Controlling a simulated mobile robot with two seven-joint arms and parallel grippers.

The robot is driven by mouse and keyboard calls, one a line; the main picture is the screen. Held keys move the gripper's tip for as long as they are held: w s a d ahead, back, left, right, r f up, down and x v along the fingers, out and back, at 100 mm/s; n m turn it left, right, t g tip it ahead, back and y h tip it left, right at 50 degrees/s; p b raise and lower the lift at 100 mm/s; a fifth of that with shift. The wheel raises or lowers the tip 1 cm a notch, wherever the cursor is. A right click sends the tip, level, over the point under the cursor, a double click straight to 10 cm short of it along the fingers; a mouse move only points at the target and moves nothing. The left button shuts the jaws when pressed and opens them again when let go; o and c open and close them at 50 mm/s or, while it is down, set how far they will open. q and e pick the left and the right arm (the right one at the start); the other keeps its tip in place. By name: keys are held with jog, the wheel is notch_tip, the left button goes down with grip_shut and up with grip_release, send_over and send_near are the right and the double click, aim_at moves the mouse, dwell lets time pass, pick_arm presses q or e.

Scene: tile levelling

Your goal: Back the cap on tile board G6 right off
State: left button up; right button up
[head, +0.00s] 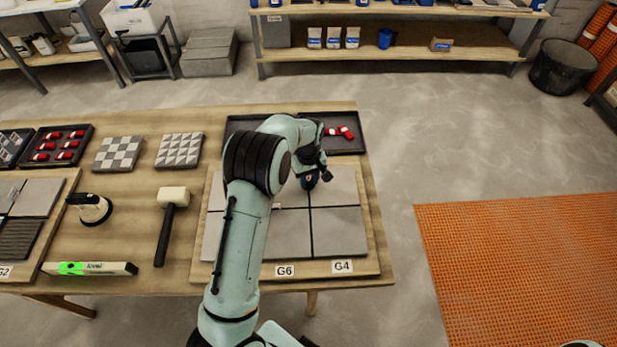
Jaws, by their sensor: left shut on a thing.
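The tile board (230,272) lies on the workbench, with grey tiles (338,232) in a grid split by dark seams. The label G6 (285,271) is on its front edge, and the label G4 (342,266) is to the right of it. My left arm reaches across the board and covers much of its left half. My left gripper (311,181) points down at the seam crossing near the middle of the tiles. It is shut on the cap, which is mostly hidden by the fingers. My right gripper is out of view.
A dark tray (350,147) with red pieces lies behind the board. A mallet (172,200), a green-lit level (90,268) and a suction cup tool (92,208) lie to the left. Another tray of red pieces (60,146) and patterned tile samples (180,150) are at the back left.

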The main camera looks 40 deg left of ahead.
pick_arm(q)
jog(key=n+p, duration=0.1)
jog(key=n, duration=0.3)
jog(key=shift+n, duration=0.3)
jog(key=shift+w+n+p, duration=0.1)
jog(key=shift+n+p, duration=0.55)
jog(key=shift+n, duration=1.65)
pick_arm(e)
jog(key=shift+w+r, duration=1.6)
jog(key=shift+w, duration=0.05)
pick_arm(q)
jog(key=o, duration=1.1)
jog(key=shift+c, duration=0.2)
notch_tip(320, 180, up, 13)
jog(key=shift+r+p, duration=0.2)
jog(key=shift+p, duration=0.1)
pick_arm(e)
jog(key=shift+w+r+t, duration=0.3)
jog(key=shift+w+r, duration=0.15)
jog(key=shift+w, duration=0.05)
